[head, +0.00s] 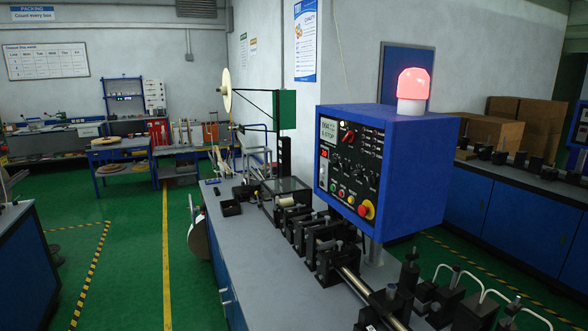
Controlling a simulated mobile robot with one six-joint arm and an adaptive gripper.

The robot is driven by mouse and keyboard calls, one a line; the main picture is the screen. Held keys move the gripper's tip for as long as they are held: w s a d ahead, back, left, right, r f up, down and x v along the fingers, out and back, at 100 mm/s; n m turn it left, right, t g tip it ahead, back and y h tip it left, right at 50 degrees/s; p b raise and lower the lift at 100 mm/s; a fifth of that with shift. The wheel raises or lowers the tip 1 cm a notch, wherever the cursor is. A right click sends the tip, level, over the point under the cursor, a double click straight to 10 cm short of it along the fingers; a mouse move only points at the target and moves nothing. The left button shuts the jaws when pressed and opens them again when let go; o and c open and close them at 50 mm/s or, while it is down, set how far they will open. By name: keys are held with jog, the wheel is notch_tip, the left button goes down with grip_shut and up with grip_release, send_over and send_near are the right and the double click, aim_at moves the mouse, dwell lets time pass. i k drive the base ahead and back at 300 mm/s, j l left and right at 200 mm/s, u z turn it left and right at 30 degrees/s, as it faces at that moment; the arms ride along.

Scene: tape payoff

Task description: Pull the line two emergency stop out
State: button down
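A blue control box (420,165) stands on a post over the grey bench, with a black panel facing left. The emergency stop (366,210) is a red mushroom button on a yellow base at the panel's lower right corner. Whether it is pressed in or out is too small to tell. A red beacon (413,84) glows on top of the box. I cannot confirm from any readable label that this is line two. My gripper is not in view.
The grey bench (240,235) carries black fixtures (330,258) and a metal rod below the box. A pale tape reel (227,90) stands behind. Blue cabinets (510,215) line the right. The green floor by the yellow line (166,255) is clear.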

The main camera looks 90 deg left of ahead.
aim_at(363, 211)
jog(key=u, duration=2.45)
jog(key=i+j+z, duration=0.1)
jog(key=j, duration=0.3)
jog(key=i+j+z, duration=0.1)
jog(key=i+j, duration=0.15)
jog(key=j, duration=0.15)
jog(key=i+j, duration=0.15)
jog(key=j, duration=0.25)
jog(key=i+j+z, duration=0.15)
jog(key=j, duration=0.25)
jog(key=i+j+z, duration=0.1)
jog(key=j, duration=0.35)
jog(key=i+j+z, duration=0.1)
jog(key=j, duration=0.3)
jog(key=i+j+z, duration=0.1)
jog(key=j, duration=0.35)
